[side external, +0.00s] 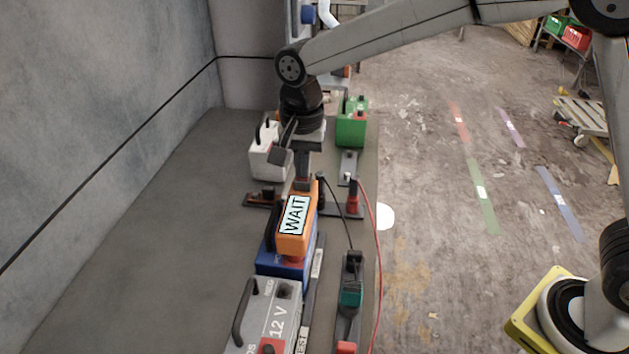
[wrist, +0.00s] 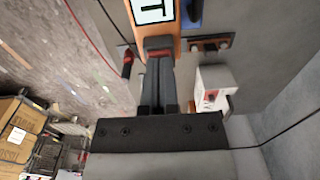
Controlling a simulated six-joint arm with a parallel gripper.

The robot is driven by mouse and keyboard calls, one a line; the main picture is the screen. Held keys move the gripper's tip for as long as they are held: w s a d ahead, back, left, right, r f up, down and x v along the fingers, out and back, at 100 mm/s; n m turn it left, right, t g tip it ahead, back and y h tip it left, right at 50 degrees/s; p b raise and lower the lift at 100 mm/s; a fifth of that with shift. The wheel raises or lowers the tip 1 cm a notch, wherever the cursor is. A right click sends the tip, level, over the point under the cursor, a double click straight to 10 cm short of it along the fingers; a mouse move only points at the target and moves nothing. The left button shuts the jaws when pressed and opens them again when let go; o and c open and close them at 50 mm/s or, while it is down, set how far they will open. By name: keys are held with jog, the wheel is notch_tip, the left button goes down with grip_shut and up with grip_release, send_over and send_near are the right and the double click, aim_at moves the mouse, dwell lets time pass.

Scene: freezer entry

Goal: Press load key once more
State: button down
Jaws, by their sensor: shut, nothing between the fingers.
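The orange tester (side external: 296,243) stands on the bench with its pale screen (side external: 295,214) reading "WAIT". In the wrist view, part of the orange tester (wrist: 153,31) shows at the top, with the end of its screen (wrist: 152,10). My gripper (side external: 303,180) is shut and empty, pointing down at the far end of the tester. In the wrist view my gripper (wrist: 158,62) reaches a dark and red part at the tester's end, which looks like the load key (wrist: 158,50). The fingertips cover much of it; I cannot tell whether they touch.
A blue box (side external: 283,262) and a grey 12 V battery (side external: 262,310) stand nearer the camera. A white box (side external: 268,165) and a green box (side external: 352,128) stand beyond. A teal clamp meter (side external: 350,293) and red and black cables lie right. The bench's left side is clear.

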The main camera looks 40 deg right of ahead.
jog(key=shift+s+d+f, duration=0.1)
jog(key=shift+s+f, duration=0.05)
jog(key=shift+f, duration=0.25)
notch_tip(320, 180, up, 15)
dwell(0.6)
jog(key=shift+f, duration=0.2)
dwell(0.4)
jog(key=s+d+f+n+t, duration=0.1)
jog(key=s+d+f+n, duration=0.3)
jog(key=d+f, duration=0.7)
jog(key=s+d+f+n+t, duration=0.1)
jog(key=s+d+f+n, duration=0.4)
jog(key=s+f, duration=0.6)
jog(key=shift+s+d, duration=0.45)
jog(key=shift+d, duration=0.5)
